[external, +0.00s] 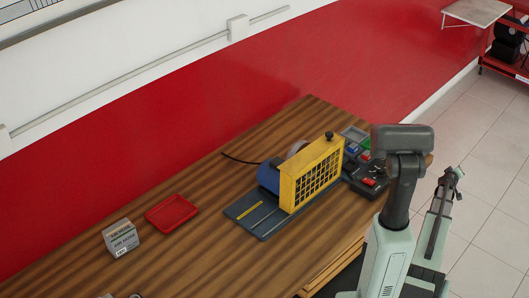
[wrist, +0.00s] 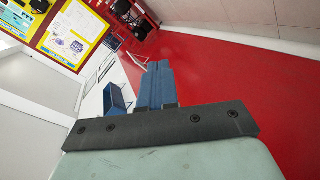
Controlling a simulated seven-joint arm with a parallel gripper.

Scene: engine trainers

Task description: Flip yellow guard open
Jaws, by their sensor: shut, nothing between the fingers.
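The yellow guard (external: 288,190) is a framed panel with a dark grid and a black knob (external: 329,136) on its top edge. It stands upright in front of a blue machine (external: 268,176) on a dark base plate (external: 262,222), hiding much of the machine. My gripper shows in the wrist view with blue fingers (wrist: 152,84) on a dark bar; they are shut and empty. In the external view my arm stands right of the guard, apart from it, and I cannot clearly make out the fingers. The guard is not in the wrist view.
The wooden table (external: 210,262) holds a red tray (external: 172,213) and a small grey box (external: 121,238) at the left. A dark control box (external: 366,178) and a grey-green bin (external: 354,135) are right of the guard. The table's middle front is clear.

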